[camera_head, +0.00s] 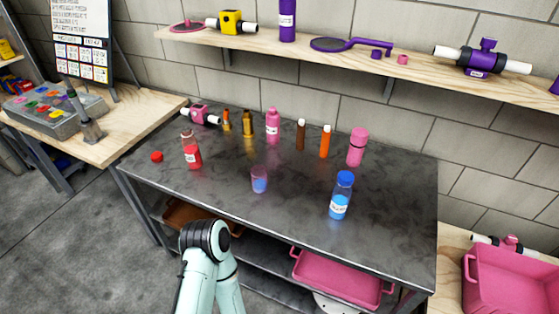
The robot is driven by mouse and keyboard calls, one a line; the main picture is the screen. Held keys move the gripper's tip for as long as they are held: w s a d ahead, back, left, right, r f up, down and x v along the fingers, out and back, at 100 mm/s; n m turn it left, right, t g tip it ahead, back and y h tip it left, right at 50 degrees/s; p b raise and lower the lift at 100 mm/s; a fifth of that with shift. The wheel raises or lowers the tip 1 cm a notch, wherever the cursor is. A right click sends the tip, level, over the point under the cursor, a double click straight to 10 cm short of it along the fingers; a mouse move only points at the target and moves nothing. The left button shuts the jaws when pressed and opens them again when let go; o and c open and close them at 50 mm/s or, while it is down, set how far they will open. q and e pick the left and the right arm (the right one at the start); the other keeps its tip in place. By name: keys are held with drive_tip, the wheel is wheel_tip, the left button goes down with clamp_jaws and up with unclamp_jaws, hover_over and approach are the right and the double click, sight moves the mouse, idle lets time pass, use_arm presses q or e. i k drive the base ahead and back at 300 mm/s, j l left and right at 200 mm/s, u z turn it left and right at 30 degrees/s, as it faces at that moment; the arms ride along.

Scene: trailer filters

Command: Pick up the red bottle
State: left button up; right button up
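The red bottle (192,154) stands upright on the left part of the dark metal table (225,225). It is see-through with a white label, and its top looks uncapped. A small red cap (157,156) lies on the table to its left. A pale green and black link of one of my arms shows at the bottom, in front of the table, well short of the bottle. Neither of my grippers is in view.
A small cup (259,180) and a blue bottle (341,196) stand nearer the front edge. A pink bottle (273,126), several brown and orange bottles and a pink container (357,147) stand behind. A wooden shelf (300,50) runs above the table's back.

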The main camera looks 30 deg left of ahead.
sight(191, 149)
drive_tip(key=u, duration=1.65)
drive_tip(key=i+j+z, duration=0.35)
drive_tip(key=j, duration=0.25)
drive_tip(key=i+j+z, duration=0.15)
drive_tip(key=j, duration=0.2)
drive_tip(key=i+j+z, duration=0.2)
drive_tip(key=j, duration=0.15)
